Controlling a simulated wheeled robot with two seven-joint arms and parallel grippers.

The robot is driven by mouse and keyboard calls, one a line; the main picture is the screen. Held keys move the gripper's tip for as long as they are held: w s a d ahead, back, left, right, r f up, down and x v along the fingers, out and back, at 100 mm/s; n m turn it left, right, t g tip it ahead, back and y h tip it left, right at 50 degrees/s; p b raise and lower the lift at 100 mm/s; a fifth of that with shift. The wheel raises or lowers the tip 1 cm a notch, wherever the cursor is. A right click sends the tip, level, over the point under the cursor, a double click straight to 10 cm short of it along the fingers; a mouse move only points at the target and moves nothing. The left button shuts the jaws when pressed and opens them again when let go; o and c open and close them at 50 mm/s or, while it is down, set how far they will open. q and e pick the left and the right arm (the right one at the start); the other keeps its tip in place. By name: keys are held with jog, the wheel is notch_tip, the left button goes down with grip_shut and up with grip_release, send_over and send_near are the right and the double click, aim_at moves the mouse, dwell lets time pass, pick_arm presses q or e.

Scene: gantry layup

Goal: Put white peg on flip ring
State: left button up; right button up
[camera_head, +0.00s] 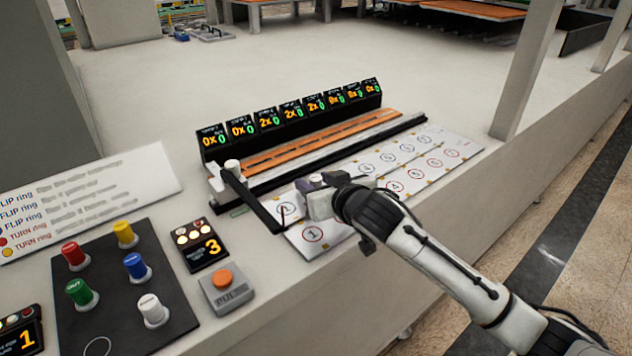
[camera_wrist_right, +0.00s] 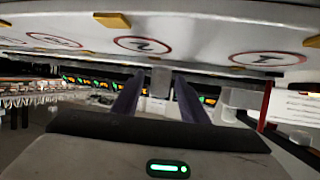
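The white peg (camera_head: 152,310) stands upright on a dark board (camera_head: 120,290) at the lower left of the head view. Numbered rings are printed on white plates; a blue ring (camera_head: 285,210) marked 2 and a red ring (camera_head: 312,234) marked 1 are nearest. The sign's FLIP ring lines (camera_head: 22,207) show blue circles. My right gripper (camera_head: 308,192) is above the plates, far from the peg. In the right wrist view its two dark fingers (camera_wrist_right: 157,98) are apart; a small grey thing shows between them, but I cannot tell its depth. My left gripper is out of view.
Red, yellow, blue and green pegs (camera_head: 135,266) share the board; an empty circle (camera_head: 97,347) is at its front. A grey box with an orange button (camera_head: 226,292) stands beside it. A black bar with a white knob (camera_head: 232,165) lies left of my gripper.

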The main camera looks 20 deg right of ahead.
jog(key=shift+r, duration=0.25)
jog(key=v, duration=1.2)
jog(key=shift+f, duration=0.1)
